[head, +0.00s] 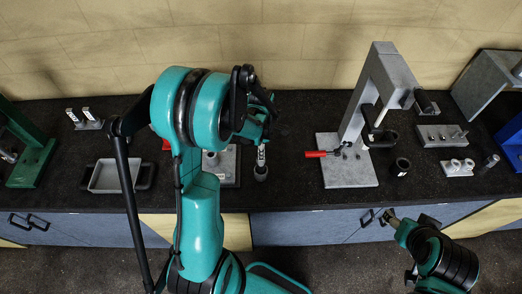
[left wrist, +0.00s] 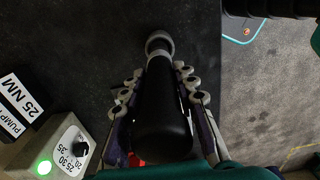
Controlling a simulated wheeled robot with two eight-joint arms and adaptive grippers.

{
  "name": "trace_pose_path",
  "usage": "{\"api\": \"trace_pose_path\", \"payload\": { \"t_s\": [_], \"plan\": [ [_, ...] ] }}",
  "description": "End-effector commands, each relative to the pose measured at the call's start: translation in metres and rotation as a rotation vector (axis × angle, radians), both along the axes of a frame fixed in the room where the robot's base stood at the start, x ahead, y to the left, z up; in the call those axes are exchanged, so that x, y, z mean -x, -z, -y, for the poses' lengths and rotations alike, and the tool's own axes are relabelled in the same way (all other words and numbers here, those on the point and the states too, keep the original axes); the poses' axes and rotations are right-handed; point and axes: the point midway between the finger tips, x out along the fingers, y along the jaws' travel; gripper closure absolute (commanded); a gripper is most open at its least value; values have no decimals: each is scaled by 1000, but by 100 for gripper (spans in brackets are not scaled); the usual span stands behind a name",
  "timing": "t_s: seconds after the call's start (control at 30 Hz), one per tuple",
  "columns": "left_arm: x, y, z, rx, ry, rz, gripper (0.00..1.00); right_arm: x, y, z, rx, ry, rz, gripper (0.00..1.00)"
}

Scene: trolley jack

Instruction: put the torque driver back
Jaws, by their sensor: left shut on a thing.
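The torque driver (left wrist: 163,110), a black cylinder with a grey ring at its far end, lies between the fingers of my left gripper (left wrist: 163,100) in the left wrist view. The fingers are shut on it from both sides, and dark counter shows behind it. In the head view my left gripper (head: 262,112) is mostly hidden behind my own arm, over the counter. A slim labelled piece with a dark lower end (head: 261,165) shows just below it; I cannot tell whether it touches the counter. My right gripper (head: 391,216) is low at the counter's front edge, its fingers unclear.
A box with a dial and green light (left wrist: 62,150) and a "25 NM" tag (left wrist: 22,95) are at left in the wrist view.

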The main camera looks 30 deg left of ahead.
Motion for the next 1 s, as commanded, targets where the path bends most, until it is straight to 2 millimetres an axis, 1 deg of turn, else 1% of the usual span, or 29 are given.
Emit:
{"api": "trace_pose_path", "payload": {
  "t_s": [0.1, 0.2, 0.23, 0.27, 0.3, 0.6, 0.73, 0.83, 0.9, 1.0],
  "plan": [
    [0, 4, 0, 0, 0, 0, 100, 0, 4, 0, 0, 0, 0, 43],
    [0, 3, 0, 0, 0, 0, 100, 0, 4, 0, 0, 0, 0, 43],
    [0, 3, 0, 0, 0, 0, 69, 0, 4, 0, 0, 0, 0, 43],
    [0, 3, 0, 0, 0, 0, 61, 0, 4, 0, 0, 0, 0, 43],
    [0, 3, 0, 0, 0, 0, 51, 0, 4, 0, 0, 0, 0, 43],
    [0, 2, 0, 0, 0, 0, 51, 0, 3, 0, 0, 0, 0, 43],
    [0, -4, 0, 0, 0, 0, 51, 0, -5, 0, 0, 0, 0, 43],
    [0, -16, 0, 0, 0, 0, 51, 0, -18, 0, 0, 0, 0, 43],
    [0, -29, 0, 0, 0, 0, 51, 0, -13, 0, 0, 0, 0, 43],
    [0, -54, 0, 0, 0, 0, 51, 0, -12, 0, 0, 0, 0, 43]
  ]
}}
